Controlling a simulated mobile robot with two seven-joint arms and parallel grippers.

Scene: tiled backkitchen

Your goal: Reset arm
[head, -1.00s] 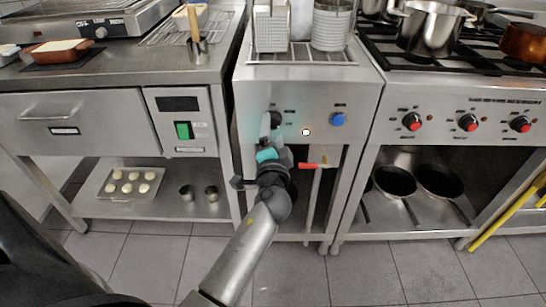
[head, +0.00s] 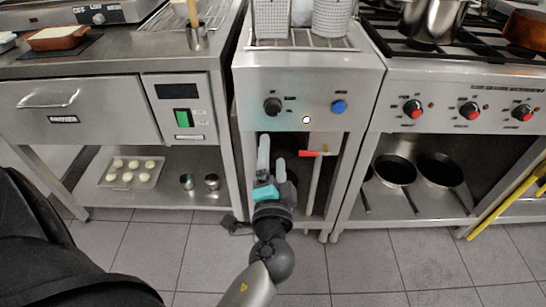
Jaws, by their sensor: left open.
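My left gripper (head: 272,156) is open and empty. It points away from me, in front of the open compartment below the steel fryer unit (head: 320,75). Its two fingers show, with a teal part at their base. The black knob (head: 272,106) on the fryer panel is just above the fingertips, apart from them. My right gripper is not in view.
A red-handled valve (head: 310,153) sits right of my gripper. The stove (head: 455,85) with red knobs stands at the right, pans below. The left counter (head: 110,65) holds dishes, with a tray (head: 133,170) underneath. The tiled floor in front is open.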

